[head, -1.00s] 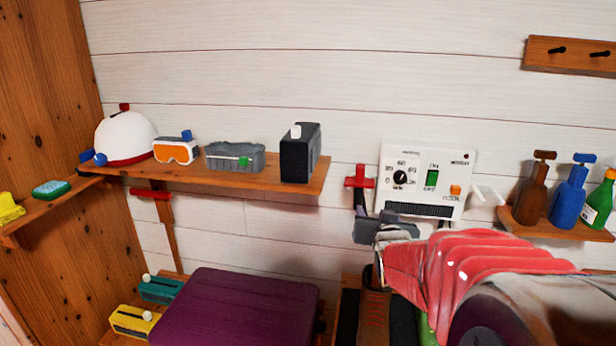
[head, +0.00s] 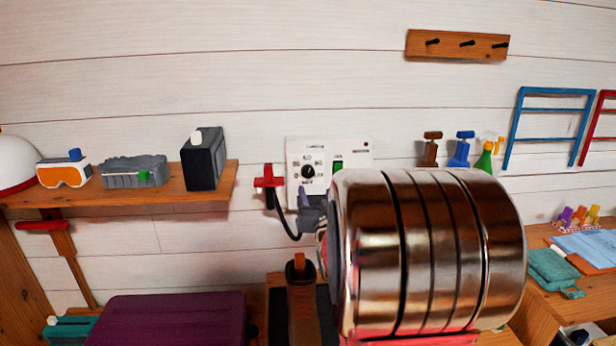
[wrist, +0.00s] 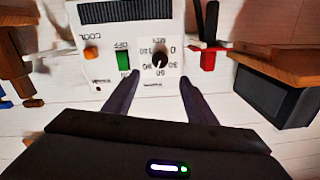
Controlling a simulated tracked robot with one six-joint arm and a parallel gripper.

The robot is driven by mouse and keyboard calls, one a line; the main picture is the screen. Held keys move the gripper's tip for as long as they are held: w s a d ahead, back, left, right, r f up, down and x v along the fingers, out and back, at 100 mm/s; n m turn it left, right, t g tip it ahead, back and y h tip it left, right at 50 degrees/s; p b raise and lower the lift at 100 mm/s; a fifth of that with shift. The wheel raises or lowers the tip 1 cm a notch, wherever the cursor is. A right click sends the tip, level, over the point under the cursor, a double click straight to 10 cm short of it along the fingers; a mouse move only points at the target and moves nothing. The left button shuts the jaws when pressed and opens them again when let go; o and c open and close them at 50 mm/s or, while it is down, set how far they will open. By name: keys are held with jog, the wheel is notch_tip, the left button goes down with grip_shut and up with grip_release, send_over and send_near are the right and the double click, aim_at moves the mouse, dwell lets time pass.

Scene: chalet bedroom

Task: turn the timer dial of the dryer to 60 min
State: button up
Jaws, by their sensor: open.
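The white dryer (head: 354,149) is mounted on the plank wall, partly hidden in the head view by my arm. Its round black timer dial (head: 308,172) has minute marks around it. In the wrist view the dryer's face appears upside down, with the dial (wrist: 160,60) near the middle. I cannot read clearly where its pointer stands. My gripper (wrist: 159,79) is open and empty. In the wrist view its two dark fingers reach toward the panel, on either side of the dial's line, with tips apart from it. In the head view my gripper is mostly hidden by my arm.
A green switch (wrist: 123,60) and an orange button (wrist: 91,54) sit beside the dial. A red hook (head: 269,182) is left of the dryer. A wooden shelf (head: 218,188) bears a black box (head: 204,160). Spray bottles (head: 460,151) stand to the right.

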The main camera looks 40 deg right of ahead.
aim_at(308, 173)
jog(key=x, duration=1.3)
jog(key=c, duration=1)
